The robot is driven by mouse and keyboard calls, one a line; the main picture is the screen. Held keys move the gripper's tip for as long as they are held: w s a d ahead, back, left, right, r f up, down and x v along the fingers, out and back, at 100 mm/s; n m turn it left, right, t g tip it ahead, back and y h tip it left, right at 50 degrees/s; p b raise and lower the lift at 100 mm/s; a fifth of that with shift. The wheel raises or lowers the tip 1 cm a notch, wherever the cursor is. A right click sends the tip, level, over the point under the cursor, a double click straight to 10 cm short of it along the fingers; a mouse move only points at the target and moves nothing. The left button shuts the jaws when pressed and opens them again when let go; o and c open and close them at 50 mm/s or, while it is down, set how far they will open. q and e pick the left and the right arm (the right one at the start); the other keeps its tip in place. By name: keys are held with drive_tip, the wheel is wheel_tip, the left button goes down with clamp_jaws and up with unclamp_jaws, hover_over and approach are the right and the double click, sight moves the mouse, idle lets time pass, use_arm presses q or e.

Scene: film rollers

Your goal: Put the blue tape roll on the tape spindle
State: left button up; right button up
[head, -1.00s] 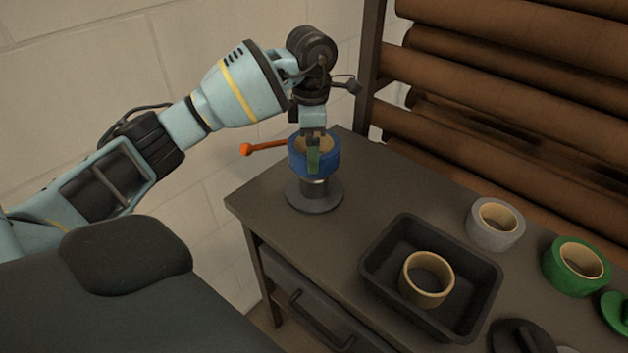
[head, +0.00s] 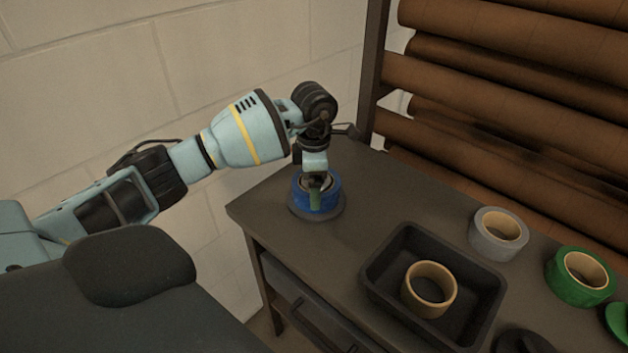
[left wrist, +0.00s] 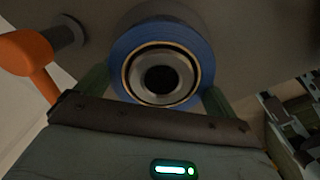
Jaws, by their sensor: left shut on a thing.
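The blue tape roll (head: 327,200) sits low around the tape spindle, just above or on its round dark base (head: 336,214); I cannot tell whether it touches. In the left wrist view the blue roll (left wrist: 119,60) surrounds the spindle's metal hub (left wrist: 160,78) with its dark centre hole. My left gripper (head: 316,190) is shut on the roll, its green fingers on the roll's sides. The gripper hides part of the spindle in the head view. My right gripper is not in view.
A black tray (head: 376,287) holds a tan ring (head: 429,290). A grey tape roll (head: 487,240) and a green tape roll (head: 570,286) stand to the right. Brown rolls (head: 490,60) fill a rack behind. An orange-tipped lever (left wrist: 30,60) is beside the gripper in the left wrist view.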

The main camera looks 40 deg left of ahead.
use_arm(q)
drive_tip(key=o, duration=0.8)
drive_tip(key=shift+f, duration=0.15)
wheel_tip(320, 180, up, 12)
drive_tip(key=shift+r, duration=0.2)
